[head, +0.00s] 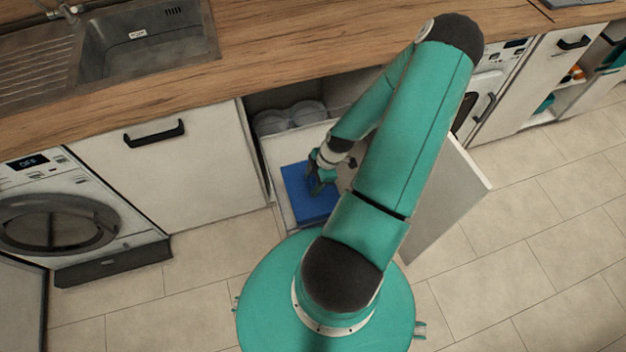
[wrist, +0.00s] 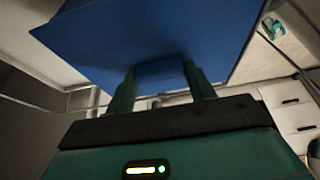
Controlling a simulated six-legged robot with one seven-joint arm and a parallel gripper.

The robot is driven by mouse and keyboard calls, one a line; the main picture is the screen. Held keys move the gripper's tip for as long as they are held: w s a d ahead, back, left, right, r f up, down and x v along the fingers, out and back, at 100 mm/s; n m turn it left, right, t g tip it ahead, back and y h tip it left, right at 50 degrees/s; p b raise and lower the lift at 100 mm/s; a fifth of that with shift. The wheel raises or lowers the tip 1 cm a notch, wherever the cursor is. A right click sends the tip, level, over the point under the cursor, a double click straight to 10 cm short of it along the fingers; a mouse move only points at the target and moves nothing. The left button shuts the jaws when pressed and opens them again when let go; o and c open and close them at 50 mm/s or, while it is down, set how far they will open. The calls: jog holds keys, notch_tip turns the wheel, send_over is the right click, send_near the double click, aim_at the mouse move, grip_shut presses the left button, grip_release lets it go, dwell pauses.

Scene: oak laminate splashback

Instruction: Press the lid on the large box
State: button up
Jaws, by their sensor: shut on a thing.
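A flat blue piece, which I take to be the lid (head: 312,206), shows at the open cabinet below the counter in the head view. My gripper (head: 321,178) reaches down onto it from above. In the wrist view the blue lid (wrist: 150,30) fills the top of the picture, and a blue block on it sits between the two fingers of my gripper (wrist: 160,72). The fingers are shut on this block. The large box cannot be told apart from the lid, and whether the lid touches or sits level on a box is hidden.
Grey rounded items (head: 290,117) stand behind the lid in the cabinet. An open cabinet door (head: 445,200) stands to the right. A closed white front (head: 165,160) and a washing machine (head: 55,222) are on the left. The wooden counter (head: 270,40) runs above. Tiled floor (head: 520,270) is clear at right.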

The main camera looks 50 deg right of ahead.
jog(key=shift+f, duration=0.1)
dwell(0.3)
jog(key=o, duration=1.5)
jog(key=shift+r, duration=3.5)
grip_shut()
jog(key=shift+f, duration=0.55)
jog(key=shift+f, duration=0.35)
jog(key=shift+f, duration=0.35)
